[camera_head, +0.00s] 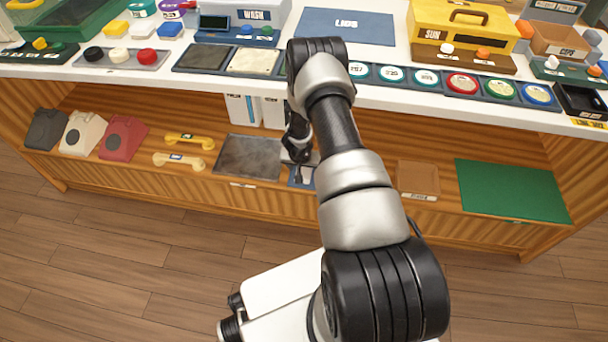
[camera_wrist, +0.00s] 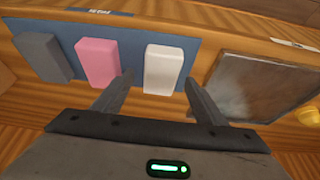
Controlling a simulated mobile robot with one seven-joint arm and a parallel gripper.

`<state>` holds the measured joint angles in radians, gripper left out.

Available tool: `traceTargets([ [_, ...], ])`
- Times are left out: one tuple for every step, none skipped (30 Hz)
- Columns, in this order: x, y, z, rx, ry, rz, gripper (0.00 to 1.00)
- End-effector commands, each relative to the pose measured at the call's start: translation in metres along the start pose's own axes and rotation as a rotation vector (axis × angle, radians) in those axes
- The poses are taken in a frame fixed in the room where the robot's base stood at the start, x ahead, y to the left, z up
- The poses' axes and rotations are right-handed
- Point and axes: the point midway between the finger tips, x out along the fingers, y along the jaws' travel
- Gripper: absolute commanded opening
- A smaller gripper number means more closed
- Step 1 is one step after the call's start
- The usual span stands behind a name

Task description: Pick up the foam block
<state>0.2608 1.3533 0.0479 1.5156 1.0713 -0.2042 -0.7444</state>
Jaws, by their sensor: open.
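In the wrist view, three blocks lie in a row on a blue mat (camera_wrist: 208,24): a dark grey one (camera_wrist: 42,58), a pink one (camera_wrist: 98,62) and a white one (camera_wrist: 164,69). I cannot tell by sight which is foam. My gripper (camera_wrist: 158,88) is open and empty. Its fingertips stand to either side of the white block's near end, the left one in the gap beside the pink block. I cannot tell whether they touch. In the head view, my arm hides most of the blue mat (camera_head: 303,182) and the blocks.
A grey tray (camera_head: 248,157) lies beside the mat on the lower shelf, with yellow (camera_head: 190,141) and cream (camera_head: 180,160) handsets farther left. A brown tray (camera_head: 418,180) and a green mat (camera_head: 512,189) are to the right. The crowded white counter (camera_head: 395,97) overhangs the shelf.

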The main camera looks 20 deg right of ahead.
Motion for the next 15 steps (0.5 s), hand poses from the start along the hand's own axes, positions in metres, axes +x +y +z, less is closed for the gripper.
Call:
traceTargets([
  [0.0072, -0.0007, 0.0007, 0.000, 0.001, 0.000, 0.66],
  [0.0090, -0.0006, 0.0005, 0.000, 0.001, 0.000, 0.66],
  [0.0105, -0.0006, 0.0000, -0.001, 0.001, 0.000, 0.66],
  [0.0111, -0.0006, -0.0002, -0.001, 0.001, 0.000, 0.66],
  [0.0113, -0.0007, -0.0004, -0.001, 0.001, 0.000, 0.66],
  [0.0112, -0.0007, -0.0005, -0.001, 0.001, 0.000, 0.66],
  [0.0110, -0.0007, -0.0006, -0.001, 0.001, 0.000, 0.66],
  [0.0108, -0.0008, -0.0006, -0.001, 0.001, 0.000, 0.66],
  [0.0107, -0.0007, -0.0005, -0.001, 0.001, 0.000, 0.66],
  [0.0107, -0.0008, -0.0004, -0.001, 0.001, 0.000, 0.66],
  [0.0107, -0.0008, -0.0004, -0.001, 0.001, 0.000, 0.66],
  [0.0107, -0.0008, -0.0003, -0.001, 0.001, 0.000, 0.66],
  [0.0107, -0.0008, -0.0003, -0.001, 0.001, 0.000, 0.66],
  [0.0108, -0.0008, -0.0002, -0.001, 0.001, 0.000, 0.66],
  [0.0110, -0.0008, -0.0001, -0.001, 0.001, 0.000, 0.66],
])
